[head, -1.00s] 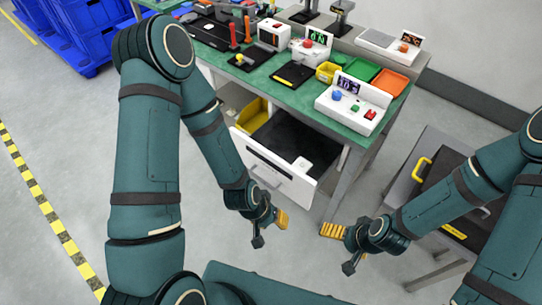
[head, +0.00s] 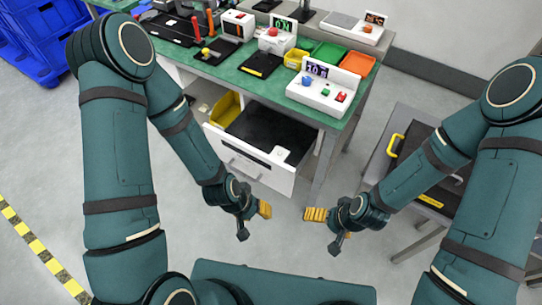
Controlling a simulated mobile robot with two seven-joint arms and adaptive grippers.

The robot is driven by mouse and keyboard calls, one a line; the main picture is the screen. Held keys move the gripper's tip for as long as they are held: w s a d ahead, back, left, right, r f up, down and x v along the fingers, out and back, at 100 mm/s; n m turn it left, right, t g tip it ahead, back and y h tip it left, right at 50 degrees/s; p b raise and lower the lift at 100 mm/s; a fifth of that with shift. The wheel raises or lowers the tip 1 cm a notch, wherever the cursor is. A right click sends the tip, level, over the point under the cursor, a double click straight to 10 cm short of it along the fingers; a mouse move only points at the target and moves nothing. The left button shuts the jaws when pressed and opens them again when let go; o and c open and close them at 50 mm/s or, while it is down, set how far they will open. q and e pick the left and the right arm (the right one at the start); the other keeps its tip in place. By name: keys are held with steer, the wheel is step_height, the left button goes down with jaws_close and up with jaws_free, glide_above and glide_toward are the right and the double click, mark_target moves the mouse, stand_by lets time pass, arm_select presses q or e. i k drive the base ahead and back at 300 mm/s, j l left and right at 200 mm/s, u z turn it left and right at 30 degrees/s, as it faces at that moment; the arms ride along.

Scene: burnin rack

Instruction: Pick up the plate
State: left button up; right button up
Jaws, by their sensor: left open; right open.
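I cannot tell for sure which thing is the plate. A dark flat panel (head: 412,172) with a yellow handle (head: 393,145) lies on a low stand at the right, partly hidden by my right arm. A black flat piece (head: 261,64) with a yellow label lies on the green bench top. A smaller black flat piece (head: 214,56) with a yellow knob lies left of it. My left gripper (head: 254,222) is open and empty in front of the drawer. My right gripper (head: 325,230) is open and empty, right of the left one. Neither touches anything.
The green bench (head: 247,83) carries a white console (head: 324,95), coloured trays (head: 327,54) and several devices. Blue crates (head: 40,42) stand at the far left. Grey floor is clear at the left.

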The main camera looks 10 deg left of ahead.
mark_target(280, 154)
steer(key=i+z, duration=0.1)
steer(key=z, duration=0.85)
steer(key=i+j+z, duration=0.1)
steer(key=z, duration=0.2)
steer(key=i+j+z, duration=0.1)
steer(key=z, duration=0.15)
steer(key=j+u, duration=0.3)
steer(key=j, duration=0.35)
